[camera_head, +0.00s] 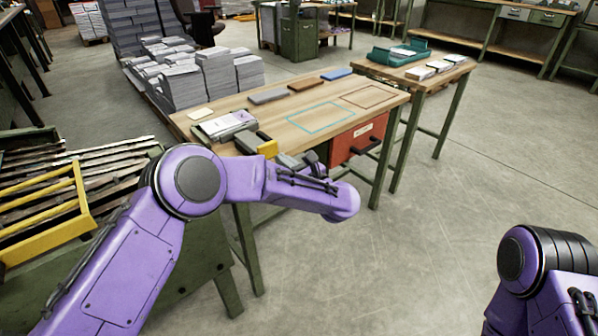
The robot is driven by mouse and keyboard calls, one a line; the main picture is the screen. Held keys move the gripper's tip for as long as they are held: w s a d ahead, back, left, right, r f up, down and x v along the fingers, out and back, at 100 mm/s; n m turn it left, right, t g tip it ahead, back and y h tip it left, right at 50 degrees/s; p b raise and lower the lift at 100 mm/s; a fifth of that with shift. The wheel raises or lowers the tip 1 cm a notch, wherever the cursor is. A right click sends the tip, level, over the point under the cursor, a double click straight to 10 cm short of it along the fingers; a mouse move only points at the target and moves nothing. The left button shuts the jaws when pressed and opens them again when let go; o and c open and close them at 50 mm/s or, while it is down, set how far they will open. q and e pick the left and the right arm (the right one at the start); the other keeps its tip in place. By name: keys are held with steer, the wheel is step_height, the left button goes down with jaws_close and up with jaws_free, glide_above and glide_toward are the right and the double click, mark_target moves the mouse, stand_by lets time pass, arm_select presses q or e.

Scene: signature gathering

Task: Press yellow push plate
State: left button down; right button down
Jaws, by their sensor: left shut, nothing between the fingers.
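The yellow push plate (268,149) is a small upright yellow piece at the near edge of the wooden workbench (285,116). It sits at the right end of a grey device holding a paper stack (225,124). My left arm reaches in from the left, and its wrist bends back toward the bench. My left gripper (292,161) is shut and empty, just right of the push plate. My forearm partly hides it, and I cannot tell whether it touches the plate. My right arm shows at the lower right; its gripper is out of view.
Teal and brown outlined rectangles (320,117) mark the bench top. A red drawer unit (357,138) hangs under its right end. Paper stacks (183,86) stand behind left. A yellow-framed rack (45,215) is at the left. Floor at the right is clear.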

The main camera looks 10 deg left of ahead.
mark_target(268, 149)
arm_select(q)
steer(key=shift+x, duration=1.9)
steer(key=b+x, duration=0.2)
steer(key=x, duration=0.1)
steer(key=shift+w+a+f, duration=0.15)
steer(key=shift+a, duration=0.1)
steer(key=shift+a+r, duration=0.1)
steer(key=shift+r, duration=0.3)
